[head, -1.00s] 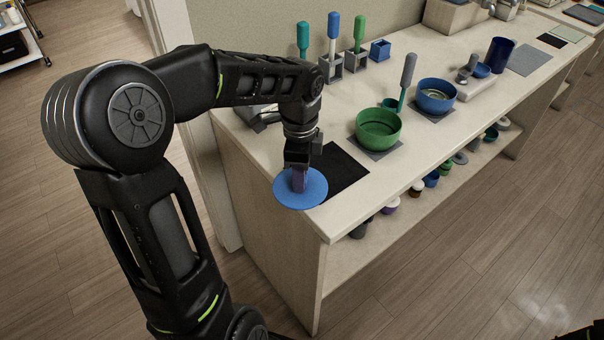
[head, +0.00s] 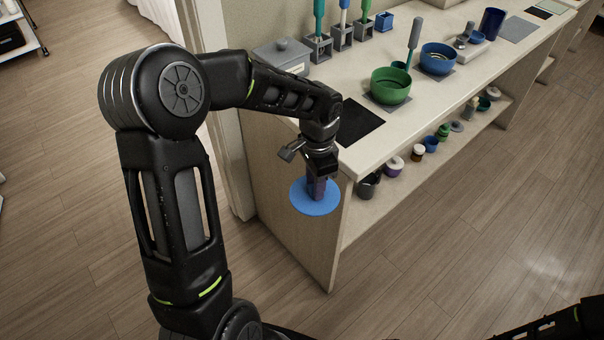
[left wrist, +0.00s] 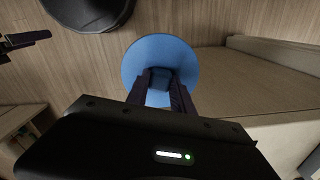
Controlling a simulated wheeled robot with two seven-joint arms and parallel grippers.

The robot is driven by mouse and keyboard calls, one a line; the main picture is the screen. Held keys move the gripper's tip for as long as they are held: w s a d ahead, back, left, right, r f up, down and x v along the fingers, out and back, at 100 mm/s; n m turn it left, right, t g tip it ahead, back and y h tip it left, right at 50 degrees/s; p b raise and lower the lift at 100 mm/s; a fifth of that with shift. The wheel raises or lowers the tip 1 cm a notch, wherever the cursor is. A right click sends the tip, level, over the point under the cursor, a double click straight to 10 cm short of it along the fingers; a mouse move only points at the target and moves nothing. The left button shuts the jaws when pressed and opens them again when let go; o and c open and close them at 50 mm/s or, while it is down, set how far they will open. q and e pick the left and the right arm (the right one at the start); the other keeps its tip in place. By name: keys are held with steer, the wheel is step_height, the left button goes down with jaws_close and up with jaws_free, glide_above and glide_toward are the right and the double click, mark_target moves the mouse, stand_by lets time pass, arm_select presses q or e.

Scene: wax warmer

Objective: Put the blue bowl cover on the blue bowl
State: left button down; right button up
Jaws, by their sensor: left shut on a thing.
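The blue bowl cover (head: 301,200) is a flat round disc held by my left gripper (head: 316,190) in the head view. The gripper is shut on the cover's knob, and the disc hangs roughly level just off the counter's near left corner. In the left wrist view the cover (left wrist: 183,60) lies beyond the fingers (left wrist: 160,88), which close on its dark knob. The blue bowl (head: 437,60) stands on a grey mat farther back on the counter, its top uncovered. My right gripper is not visible; only a bit of that arm shows at the lower right.
A green bowl (head: 390,88) stands between the cover and the blue bowl. A black mat (head: 358,123) lies near the counter's corner. A grey lidded box (head: 281,57) and tool holders (head: 342,38) stand along the wall. Several small jars line the shelf below. The floor in front is clear.

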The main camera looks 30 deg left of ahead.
arm_select(q)
steer(key=w+d+f+n, duration=0.1)
steer(key=d+f+n, duration=0.5)
steer(key=d+f, duration=0.2)
step_height(320, 180, down, 2)
steer(key=shift+w+d+f+n, duration=0.2)
steer(key=shift+w+d+n, duration=0.15)
steer(key=shift+w+n, duration=0.05)
